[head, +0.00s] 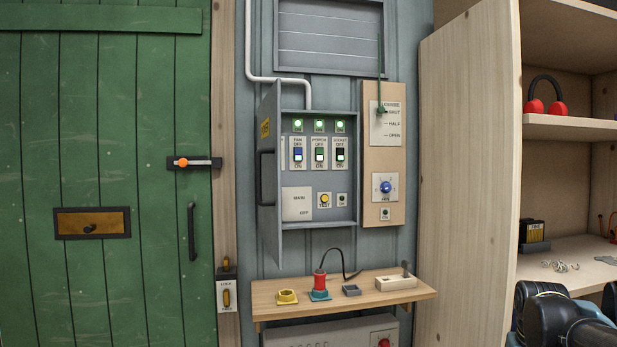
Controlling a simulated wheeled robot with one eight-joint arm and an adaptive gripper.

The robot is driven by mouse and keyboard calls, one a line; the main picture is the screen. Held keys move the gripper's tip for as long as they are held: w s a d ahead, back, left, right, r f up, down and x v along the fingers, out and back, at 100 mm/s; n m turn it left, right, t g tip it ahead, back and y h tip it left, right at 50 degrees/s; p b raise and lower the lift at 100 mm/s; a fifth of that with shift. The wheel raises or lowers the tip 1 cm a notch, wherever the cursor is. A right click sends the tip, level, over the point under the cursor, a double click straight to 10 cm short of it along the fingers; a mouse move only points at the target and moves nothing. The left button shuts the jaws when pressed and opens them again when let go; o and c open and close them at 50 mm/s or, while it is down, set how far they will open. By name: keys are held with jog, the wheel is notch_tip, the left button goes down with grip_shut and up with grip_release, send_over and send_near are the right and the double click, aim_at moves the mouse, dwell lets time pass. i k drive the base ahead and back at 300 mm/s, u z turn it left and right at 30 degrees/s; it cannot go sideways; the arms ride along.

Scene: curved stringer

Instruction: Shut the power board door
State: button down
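The grey power board (320,228) hangs on the wall in the middle of the head view. Its door (268,215) is open and stands out from the board's left side, seen nearly edge-on. The door carries a dark handle (266,178) and a yellow label (265,128). Inside the board are three green lamps, three switches (319,153), a MAIN panel (297,203) and a yellow TEST button (324,200).
A wooden shelf (262,303) below the board holds a red plug on a blue base (319,288) and small parts. A panel (384,215) with a lever and blue knob adjoins on the right. A green door (120,150) is left; a wooden cabinet (465,170) stands right.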

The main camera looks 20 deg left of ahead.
aim_at(267, 157)
jog(key=z, duration=0.15)
jog(key=k, duration=1.3)
jog(key=u, duration=1.35)
jog(key=i, duration=1)
jog(key=z, duration=0.1)
jog(key=k, duration=0.35)
